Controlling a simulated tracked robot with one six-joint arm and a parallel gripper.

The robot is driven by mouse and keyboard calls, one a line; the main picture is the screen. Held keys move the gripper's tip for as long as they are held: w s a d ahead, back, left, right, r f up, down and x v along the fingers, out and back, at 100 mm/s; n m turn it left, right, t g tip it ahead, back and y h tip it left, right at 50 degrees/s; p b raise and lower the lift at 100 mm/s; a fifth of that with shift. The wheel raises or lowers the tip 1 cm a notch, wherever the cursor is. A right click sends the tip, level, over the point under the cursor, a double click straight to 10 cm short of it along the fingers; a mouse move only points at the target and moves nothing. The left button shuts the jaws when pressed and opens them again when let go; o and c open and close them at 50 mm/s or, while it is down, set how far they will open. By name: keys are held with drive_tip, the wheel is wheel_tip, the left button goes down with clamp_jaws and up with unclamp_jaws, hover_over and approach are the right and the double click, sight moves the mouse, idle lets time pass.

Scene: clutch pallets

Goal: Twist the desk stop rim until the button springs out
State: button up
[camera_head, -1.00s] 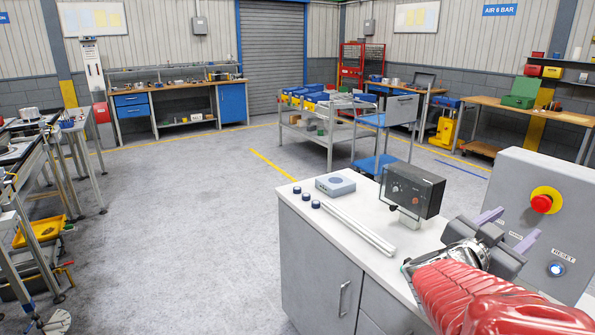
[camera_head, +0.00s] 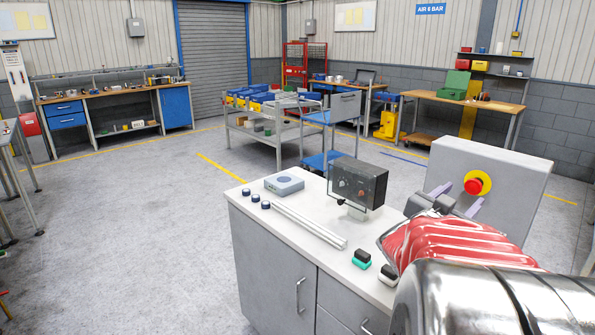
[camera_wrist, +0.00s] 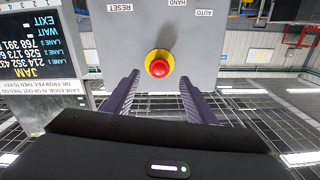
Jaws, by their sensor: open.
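The desk stop is a red button (camera_head: 473,187) on a yellow disc, mounted on the face of a grey box (camera_head: 513,172). In the wrist view the red button (camera_wrist: 160,68) shows face-on, with the yellow disc (camera_wrist: 148,59) around it. My gripper (camera_head: 457,196) is open and empty in front of the box, just left of and below the button. In the wrist view its two purple fingers (camera_wrist: 159,80) stand apart on either side of the button, with clear gaps. I cannot tell how far the fingertips are from the panel.
A dark control box (camera_head: 357,185) stands on the white-topped cabinet (camera_head: 300,240) to the left. Green and black switches (camera_head: 361,259) sit near my arm. In the wrist view, a screen (camera_wrist: 42,75) reading JAM is at left. Open floor lies left of the cabinet.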

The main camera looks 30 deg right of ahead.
sight(472, 188)
drive_tip(key=shift+w+d, duration=0.25)
drive_tip(key=shift+d, duration=1.3)
drive_tip(key=shift+w+d, duration=0.2)
drive_tip(key=shift+d, duration=1.35)
drive_tip(key=shift+c, duration=0.4)
